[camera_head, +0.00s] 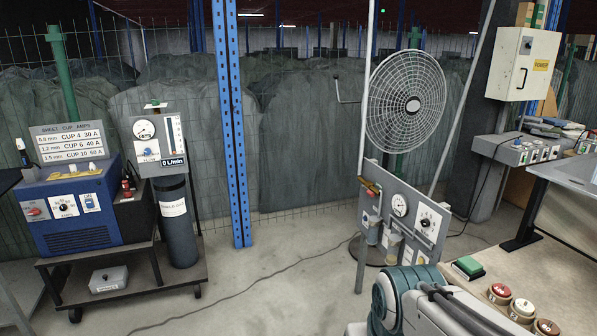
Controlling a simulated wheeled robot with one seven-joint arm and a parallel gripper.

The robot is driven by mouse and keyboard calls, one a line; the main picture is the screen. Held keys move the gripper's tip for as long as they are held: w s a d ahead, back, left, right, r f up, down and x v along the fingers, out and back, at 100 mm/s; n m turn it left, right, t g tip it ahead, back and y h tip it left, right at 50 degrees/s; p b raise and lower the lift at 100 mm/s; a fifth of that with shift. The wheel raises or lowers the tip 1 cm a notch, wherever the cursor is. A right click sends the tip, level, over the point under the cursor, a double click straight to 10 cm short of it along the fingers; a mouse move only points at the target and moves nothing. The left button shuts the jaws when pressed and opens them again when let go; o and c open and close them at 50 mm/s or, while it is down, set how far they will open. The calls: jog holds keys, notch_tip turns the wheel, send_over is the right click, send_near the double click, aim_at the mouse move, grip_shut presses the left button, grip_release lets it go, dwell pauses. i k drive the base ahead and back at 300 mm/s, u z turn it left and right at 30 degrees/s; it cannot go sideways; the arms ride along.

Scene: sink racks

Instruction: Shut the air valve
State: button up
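A grey upright panel (413,192) stands right of centre, behind my arm. A small brass-coloured valve with a reddish handle (370,187) sits at its upper left, above a hanging bowl-like part; it looks like the air valve. I cannot tell from this distance whether its handle is in the open or shut position. A round white gauge (400,205) and a white dial with a black knob (426,221) are to its right. My teal and grey arm shows at the bottom, in front of the panel's lower part. My gripper is not visible.
A large caged fan (405,101) stands behind the panel. At the right are a bench with red, white and brown round buttons (499,293) and a grey control box (520,150). A cart (128,281) with a blue machine and dark cylinder stands left. The middle floor is open, crossed by a cable.

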aim_at(369, 192)
jog(key=z, duration=0.2)
jog(key=i, duration=2.2)
jog(key=z, duration=0.45)
